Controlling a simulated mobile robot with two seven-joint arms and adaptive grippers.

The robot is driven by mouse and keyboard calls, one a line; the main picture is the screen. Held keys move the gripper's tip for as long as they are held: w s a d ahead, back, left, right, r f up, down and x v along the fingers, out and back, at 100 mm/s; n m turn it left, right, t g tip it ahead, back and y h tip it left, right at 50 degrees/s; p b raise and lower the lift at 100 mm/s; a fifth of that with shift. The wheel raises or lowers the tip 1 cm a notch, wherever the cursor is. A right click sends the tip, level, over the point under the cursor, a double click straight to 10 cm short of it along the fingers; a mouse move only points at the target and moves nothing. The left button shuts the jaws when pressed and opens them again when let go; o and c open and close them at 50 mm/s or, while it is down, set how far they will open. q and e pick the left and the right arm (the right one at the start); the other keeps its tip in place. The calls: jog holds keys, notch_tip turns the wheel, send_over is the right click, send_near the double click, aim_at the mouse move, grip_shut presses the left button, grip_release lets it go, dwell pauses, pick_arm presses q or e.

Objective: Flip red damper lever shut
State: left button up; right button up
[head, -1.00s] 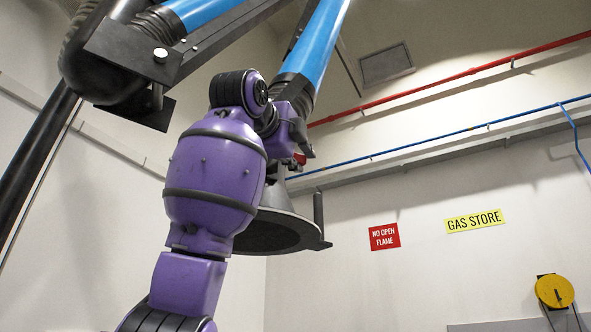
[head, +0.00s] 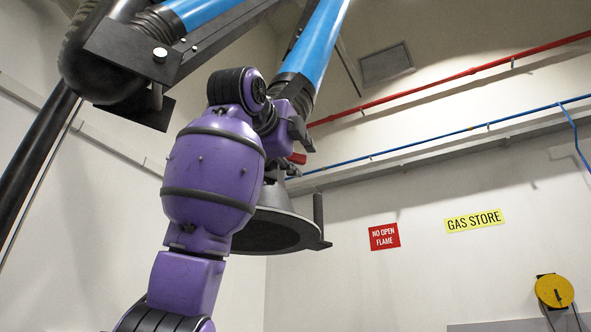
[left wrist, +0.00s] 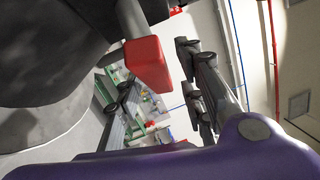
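The red damper lever (head: 297,158) shows partly above the grey hood (head: 300,232) of the extraction arm. In the left wrist view its red block-shaped end (left wrist: 148,65) hangs from a grey rod, close in front of the camera. My left gripper (head: 299,135) is at the lever, partly hidden behind my purple arm in the head view. I cannot tell how far the fingers are apart. My right gripper is not in view.
The extraction arm's blue tube (head: 318,45) comes down from above to the hood. A dark upright handle (head: 318,212) stands at the hood's right rim. Black joint plates (head: 130,50) are at upper left. The space right of the hood, before the wall, is clear.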

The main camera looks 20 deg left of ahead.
pick_arm(q)
jog(key=s+f, duration=0.1)
jog(key=s, duration=1)
jog(key=shift+s+d+f, duration=0.25)
jog(key=shift+d+f, duration=0.05)
jog(key=shift+d, duration=0.05)
